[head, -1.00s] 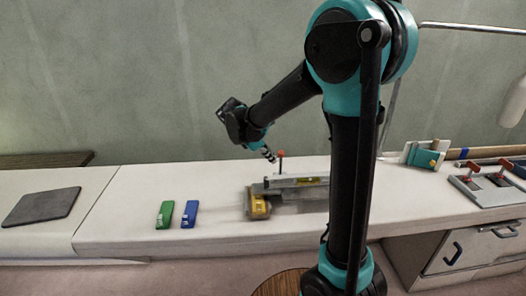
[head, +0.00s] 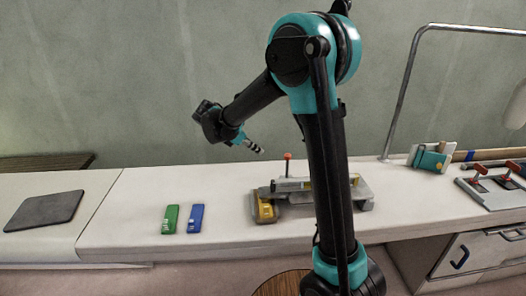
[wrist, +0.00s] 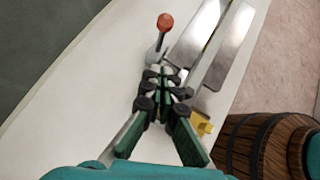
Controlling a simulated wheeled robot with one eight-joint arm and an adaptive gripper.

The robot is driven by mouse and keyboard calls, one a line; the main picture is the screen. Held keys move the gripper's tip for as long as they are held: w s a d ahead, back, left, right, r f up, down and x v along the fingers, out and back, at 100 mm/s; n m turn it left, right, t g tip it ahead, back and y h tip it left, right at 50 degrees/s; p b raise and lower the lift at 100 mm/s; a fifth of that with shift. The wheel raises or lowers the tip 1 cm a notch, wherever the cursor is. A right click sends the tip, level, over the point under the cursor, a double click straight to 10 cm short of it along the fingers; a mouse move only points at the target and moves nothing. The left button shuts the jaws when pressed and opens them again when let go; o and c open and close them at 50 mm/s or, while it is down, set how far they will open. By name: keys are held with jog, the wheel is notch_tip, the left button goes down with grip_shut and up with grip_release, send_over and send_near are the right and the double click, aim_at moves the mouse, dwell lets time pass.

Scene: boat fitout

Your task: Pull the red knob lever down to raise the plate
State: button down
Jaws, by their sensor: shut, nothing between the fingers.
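The lever (head: 287,167) has a red ball knob (head: 287,155) and stands about upright at the back of a grey metal fixture. In the wrist view, the red knob (wrist: 165,22) lies just beyond my fingertips. A flat light metal plate (head: 308,184) lies low along the fixture and is partly hidden by my arm; two metal strips (wrist: 225,45) show in the wrist view. My gripper (head: 259,151) is shut and empty. It hangs left of the knob at about its height, apart from it. The fingers (wrist: 165,77) are together in the wrist view.
A yellow block (head: 265,209) sits at the fixture's left end. A green block (head: 170,219) and a blue block (head: 196,218) lie left on the white counter (head: 120,215). Red-handled clamps (head: 480,171) stand at the right. A wooden barrel (wrist: 255,145) shows below.

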send_near(287, 167)
jog(key=shift+w+d+f, duration=0.1)
jog(key=shift+w+d, duration=0.3)
jog(key=shift+d, duration=0.25)
jog(key=shift+w+d+f, duration=0.1)
jog(key=shift+w+d, duration=0.35)
jog(key=shift+d, duration=0.25)
jog(key=shift+d+r, duration=0.1)
jog(key=shift+d, duration=0.05)
